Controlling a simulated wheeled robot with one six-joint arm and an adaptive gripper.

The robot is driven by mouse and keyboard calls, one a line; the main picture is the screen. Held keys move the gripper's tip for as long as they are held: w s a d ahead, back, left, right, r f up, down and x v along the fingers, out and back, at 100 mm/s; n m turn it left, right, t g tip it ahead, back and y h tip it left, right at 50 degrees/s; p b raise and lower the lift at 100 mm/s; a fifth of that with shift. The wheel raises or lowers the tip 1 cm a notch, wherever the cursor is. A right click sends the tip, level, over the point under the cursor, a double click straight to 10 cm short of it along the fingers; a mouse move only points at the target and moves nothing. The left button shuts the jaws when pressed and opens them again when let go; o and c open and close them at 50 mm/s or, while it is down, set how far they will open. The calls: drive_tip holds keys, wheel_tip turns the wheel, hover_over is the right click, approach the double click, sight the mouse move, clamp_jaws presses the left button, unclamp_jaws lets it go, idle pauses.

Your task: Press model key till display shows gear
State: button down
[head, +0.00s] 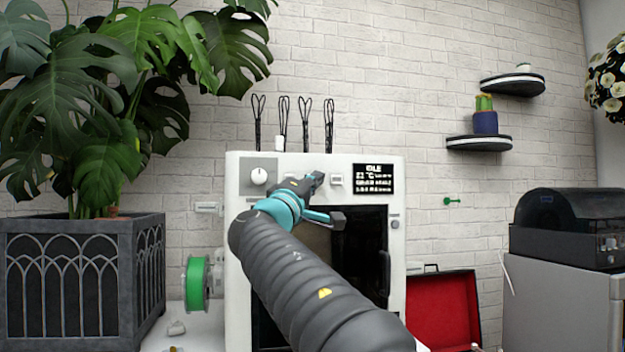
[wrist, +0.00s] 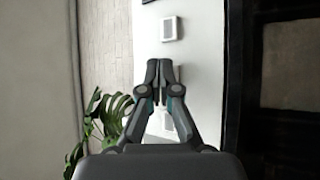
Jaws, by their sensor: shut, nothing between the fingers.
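The white machine (head: 240,215) stands against the brick wall, with a row of controls along its top front. Its black display (head: 373,179) reads "IDLE" above smaller lines that I cannot read clearly; I make out no gear. A pale key (head: 336,179) sits left of the display, just right of my gripper (head: 319,178). In the wrist view one key (wrist: 169,28) shows beyond the fingertips, and another (wrist: 167,122) is partly hidden behind the fingers. Key labels are not legible. My gripper (wrist: 159,68) is shut and empty in front of the panel; I cannot tell whether it touches.
A white knob (head: 259,176) is at the panel's left. The dark door (head: 362,245) lies below, partly behind my arm. A potted plant (head: 85,265) and a green spool (head: 195,283) are on the left. An open red-lined case (head: 442,308) is at lower right.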

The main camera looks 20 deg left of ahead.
idle(0.5)
drive_tip(key=shift+s+d+b, duration=0.35)
drive_tip(key=shift+s+b, duration=0.25)
drive_tip(key=shift+b, duration=0.15)
drive_tip(key=s+d+b, duration=0.1)
drive_tip(key=s+b, duration=0.1)
drive_tip(key=s, duration=0.1)
drive_tip(key=s+d+b, duration=0.1)
drive_tip(key=shift+s+d+b, duration=0.15)
drive_tip(key=shift+d+b, duration=0.2)
drive_tip(key=shift+b, duration=0.05)
idle(0.6)
